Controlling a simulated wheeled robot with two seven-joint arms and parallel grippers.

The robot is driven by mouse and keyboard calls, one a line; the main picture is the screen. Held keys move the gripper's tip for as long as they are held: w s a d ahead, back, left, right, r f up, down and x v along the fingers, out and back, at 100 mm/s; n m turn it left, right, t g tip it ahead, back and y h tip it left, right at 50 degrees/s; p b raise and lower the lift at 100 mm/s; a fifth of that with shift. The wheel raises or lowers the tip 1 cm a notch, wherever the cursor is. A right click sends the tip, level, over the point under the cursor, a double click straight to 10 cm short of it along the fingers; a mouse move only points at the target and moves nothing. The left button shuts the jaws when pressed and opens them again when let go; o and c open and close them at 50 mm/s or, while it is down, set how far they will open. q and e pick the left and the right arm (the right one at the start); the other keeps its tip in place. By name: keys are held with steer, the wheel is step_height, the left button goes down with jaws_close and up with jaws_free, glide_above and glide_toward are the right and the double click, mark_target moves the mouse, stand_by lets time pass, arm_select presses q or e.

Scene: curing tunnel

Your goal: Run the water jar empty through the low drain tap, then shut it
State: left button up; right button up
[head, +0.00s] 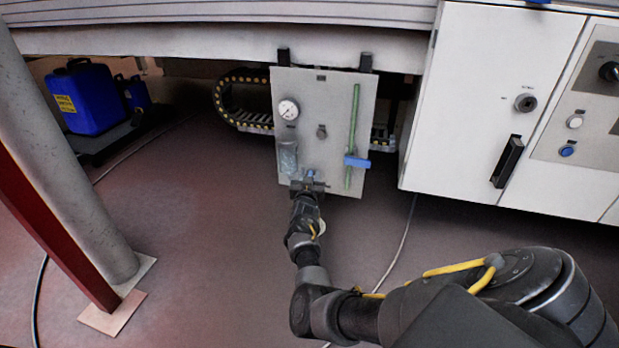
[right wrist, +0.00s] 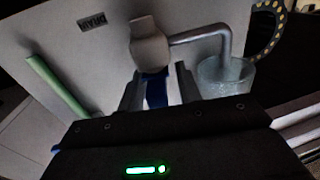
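The water jar (head: 288,156) is a clear cup on the left of a grey panel; it also shows in the right wrist view (right wrist: 223,76), joined by a bent metal pipe to the pale tap body (right wrist: 150,46). I cannot tell its water level. The tap's blue lever (right wrist: 155,90) stands between the fingers of my right gripper (right wrist: 160,88). In the head view my right gripper (head: 308,187) is at the panel's lower edge, below the jar, and partly hides the tap. Whether its fingers press on the lever is unclear. My left gripper is not in view.
The panel (head: 325,95) also carries a gauge (head: 288,109), a small knob (head: 321,132) and a green tube (head: 353,125) with a blue handle (head: 357,162). A white cabinet (head: 470,110) stands to the right. A grey post (head: 70,170) and blue canisters (head: 88,97) are left. Floor below is mostly clear.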

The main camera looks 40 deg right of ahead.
jaws_close()
